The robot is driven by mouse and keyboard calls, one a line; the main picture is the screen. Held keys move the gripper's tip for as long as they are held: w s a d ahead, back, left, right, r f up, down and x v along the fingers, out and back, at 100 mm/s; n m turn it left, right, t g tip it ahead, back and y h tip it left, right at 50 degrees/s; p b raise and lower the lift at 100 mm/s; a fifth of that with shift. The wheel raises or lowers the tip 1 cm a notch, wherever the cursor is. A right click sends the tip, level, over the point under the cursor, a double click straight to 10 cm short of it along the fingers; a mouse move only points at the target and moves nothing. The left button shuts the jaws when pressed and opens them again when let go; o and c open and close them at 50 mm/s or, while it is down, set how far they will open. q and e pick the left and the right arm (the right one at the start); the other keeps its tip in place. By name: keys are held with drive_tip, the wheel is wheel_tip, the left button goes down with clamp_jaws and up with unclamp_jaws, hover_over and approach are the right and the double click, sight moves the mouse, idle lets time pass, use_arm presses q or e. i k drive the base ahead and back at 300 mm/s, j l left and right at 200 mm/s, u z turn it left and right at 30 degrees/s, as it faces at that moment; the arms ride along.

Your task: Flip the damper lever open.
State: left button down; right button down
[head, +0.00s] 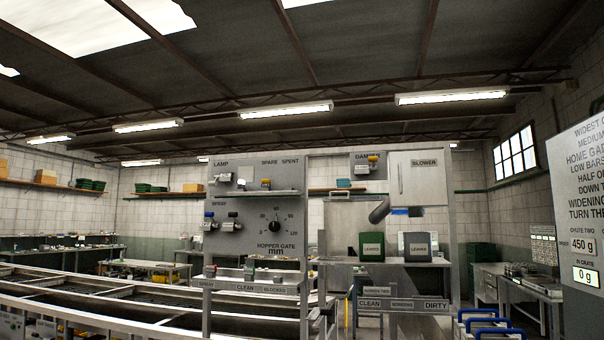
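The damper lever (373,163) is a small lever with a yellow piece on a grey plate (359,170), to the left of the blower box (418,178). The plate's label is partly legible as "DAM". The lever is too small for me to tell its exact angle. Neither of my grippers is in view.
A grey panel (257,228) with a hopper gate dial (274,227) and small switches stands left of the damper plate. Two bins labelled leaves, a green one (372,246) and a dark one (416,246), sit below the blower.

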sight(371, 159)
drive_tip(key=i+z, duration=0.3)
drive_tip(key=i+j+z, duration=0.25)
drive_tip(key=j+z, duration=0.1)
drive_tip(key=z, duration=0.35)
drive_tip(key=i+j+z, duration=0.1)
drive_tip(key=z, duration=0.4)
drive_tip(key=j+z, duration=0.15)
drive_tip(key=z, duration=0.3)
drive_tip(key=i+j+z, duration=0.2)
drive_tip(key=j, duration=0.55)
drive_tip(key=k+j+z, duration=0.2)
drive_tip(key=j, duration=0.55)
drive_tip(key=j+z, duration=0.25)
drive_tip(key=j, duration=0.55)
drive_tip(key=j+z, duration=0.2)
drive_tip(key=j, duration=0.85)
drive_tip(key=k+j, duration=0.15)
drive_tip(key=j, duration=0.15)
